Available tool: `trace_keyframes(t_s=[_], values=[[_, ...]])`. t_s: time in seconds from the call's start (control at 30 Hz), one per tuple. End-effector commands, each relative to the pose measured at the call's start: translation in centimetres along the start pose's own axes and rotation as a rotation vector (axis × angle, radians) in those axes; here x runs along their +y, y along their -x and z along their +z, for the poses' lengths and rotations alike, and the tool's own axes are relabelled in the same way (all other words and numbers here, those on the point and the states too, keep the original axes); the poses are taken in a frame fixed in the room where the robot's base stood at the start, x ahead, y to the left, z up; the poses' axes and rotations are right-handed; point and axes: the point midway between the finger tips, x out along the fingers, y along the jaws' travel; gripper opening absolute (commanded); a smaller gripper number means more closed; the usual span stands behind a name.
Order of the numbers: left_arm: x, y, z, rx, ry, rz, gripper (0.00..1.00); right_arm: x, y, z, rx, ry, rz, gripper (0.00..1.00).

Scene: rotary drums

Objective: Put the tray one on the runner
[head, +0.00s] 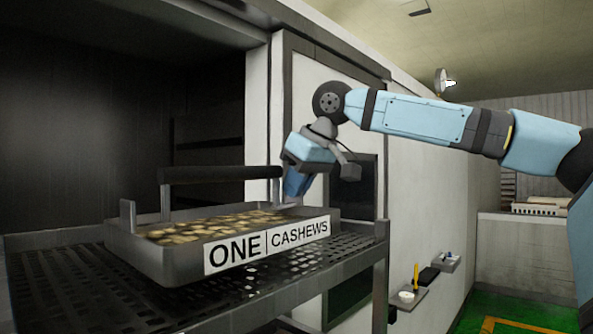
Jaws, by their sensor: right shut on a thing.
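Tray one (180,262) is a grey metal tray labelled "ONE | CASHEWS", filled with cashews (215,226). It has a dark bar handle (220,174) on upright posts. The tray is level over a perforated metal shelf (330,264), which may be the runner. It appears to rest on it, but I cannot tell whether there is a small gap. My right gripper (291,201) is shut on the tray at its right end, by the handle post. Its fingertips are partly hidden there. My left gripper is not in view.
A dark open chamber (80,120) lies behind the tray on the left. A pale wall panel with a dark frame (335,85) stands close behind my right gripper. Small holders with a yellow item (416,274) stick out at the lower right. Green floor shows at the far right.

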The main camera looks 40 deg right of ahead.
Motion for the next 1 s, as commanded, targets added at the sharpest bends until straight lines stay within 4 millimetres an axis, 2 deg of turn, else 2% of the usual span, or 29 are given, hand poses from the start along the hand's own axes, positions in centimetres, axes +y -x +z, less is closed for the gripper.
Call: trace_keyframes(t_s=[0.13,0.37,0.4,0.47,0.5,0.8,0.87,1.0], values=[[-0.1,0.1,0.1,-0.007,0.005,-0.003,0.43,0.0,-1.3,0.8,0.003,-0.003,-0.003,0.00],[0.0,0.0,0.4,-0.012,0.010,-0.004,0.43,0.0,-1.6,0.9,0.004,-0.003,-0.002,0.00],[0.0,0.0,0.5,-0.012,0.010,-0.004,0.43,0.1,-1.8,1.0,-0.001,-0.001,0.000,0.16],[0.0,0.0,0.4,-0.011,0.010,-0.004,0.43,0.1,-1.8,1.0,-0.001,0.000,0.000,0.30],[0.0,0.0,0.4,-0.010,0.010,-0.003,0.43,0.1,-1.8,1.0,-0.001,0.000,0.000,0.32],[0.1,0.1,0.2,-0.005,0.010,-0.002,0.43,0.1,-1.4,1.0,0.001,-0.001,0.000,0.32],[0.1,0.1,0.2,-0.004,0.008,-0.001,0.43,0.1,-0.9,1.0,0.002,-0.001,0.001,0.32],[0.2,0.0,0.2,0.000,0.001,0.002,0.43,0.0,1.4,1.0,0.004,0.000,0.001,0.32]])
